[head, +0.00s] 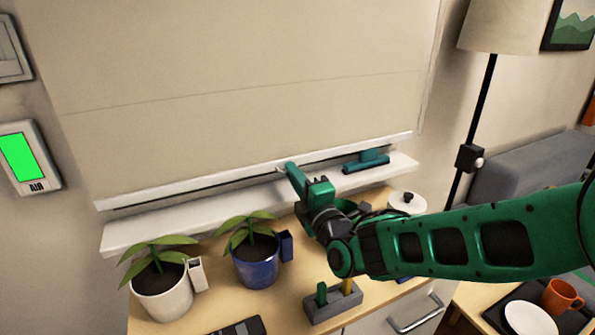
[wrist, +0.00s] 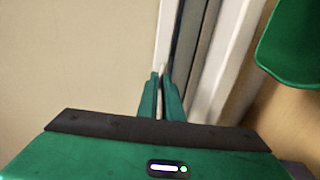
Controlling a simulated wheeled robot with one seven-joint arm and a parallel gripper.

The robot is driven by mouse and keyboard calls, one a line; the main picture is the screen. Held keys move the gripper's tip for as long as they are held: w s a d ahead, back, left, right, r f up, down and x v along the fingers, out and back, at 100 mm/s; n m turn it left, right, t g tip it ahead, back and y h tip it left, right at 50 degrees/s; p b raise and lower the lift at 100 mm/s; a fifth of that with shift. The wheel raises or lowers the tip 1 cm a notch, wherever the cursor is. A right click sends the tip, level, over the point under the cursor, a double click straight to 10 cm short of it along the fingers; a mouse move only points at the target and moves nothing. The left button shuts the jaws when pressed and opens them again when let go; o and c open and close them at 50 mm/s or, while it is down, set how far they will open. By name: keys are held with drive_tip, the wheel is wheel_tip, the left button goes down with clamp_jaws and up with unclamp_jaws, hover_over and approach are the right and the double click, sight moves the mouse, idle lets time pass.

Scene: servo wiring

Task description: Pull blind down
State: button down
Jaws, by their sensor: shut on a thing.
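The beige blind (head: 240,90) hangs over most of the window. Its white bottom bar (head: 150,195) is a little above the white sill (head: 150,236), with a narrow dark gap between them. My gripper (head: 285,169) is at the middle of the bar, with its fingers pinching the bar's edge. In the wrist view, my green fingers (wrist: 161,85) are close together at the end of the white bar strip (wrist: 165,35). The blind cloth (wrist: 80,60) fills the left there. The fingers partly hide the bar at the grip.
A teal squeegee-like tool (head: 367,161) lies on the sill to the right. Below stand a plant in a white pot (head: 162,292), a plant in a blue pot (head: 256,265), a grey holder (head: 333,303) and a white lidded pot (head: 407,203). A lamp (head: 482,90) stands right.

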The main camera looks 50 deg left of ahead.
drive_tip(key=shift+w+d+f, duration=0.15)
drive_tip(key=shift+w+f, duration=0.25)
drive_tip(key=shift+f, duration=0.05)
drive_tip(key=c, duration=1.9)
unclamp_jaws()
drive_tip(key=shift+c, duration=0.2)
drive_tip(key=shift+s+r, duration=0.15)
drive_tip(key=shift+s, duration=0.05)
drive_tip(key=v, duration=1)
drive_tip(key=shift+d, duration=0.4)
